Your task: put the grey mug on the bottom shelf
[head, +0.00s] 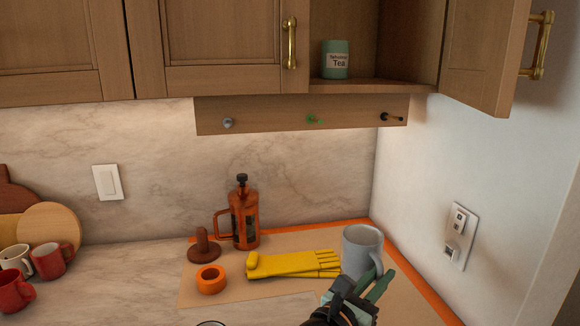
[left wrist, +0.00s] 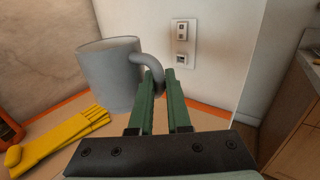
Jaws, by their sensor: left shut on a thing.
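The grey mug (head: 360,248) is upright at the right end of the counter, over or on the tan mat. In the left wrist view the mug (left wrist: 107,75) has its handle turned toward my gripper. My left gripper (head: 372,286) has green fingers shut on the mug's handle; in the left wrist view the fingers (left wrist: 158,88) close around the lower handle. I cannot tell whether the mug's base touches the mat. The open wall cabinet shows its bottom shelf (head: 385,91), with a green tea tin (head: 335,60) at its left. My right gripper is not in view.
The cabinet's right door (head: 490,55) stands open. A peg rail (head: 270,114) hangs below the cabinet. Yellow gloves (head: 292,265), an orange tape roll (head: 211,280) and a copper French press (head: 245,218) are left of the mug. The shelf right of the tin is clear.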

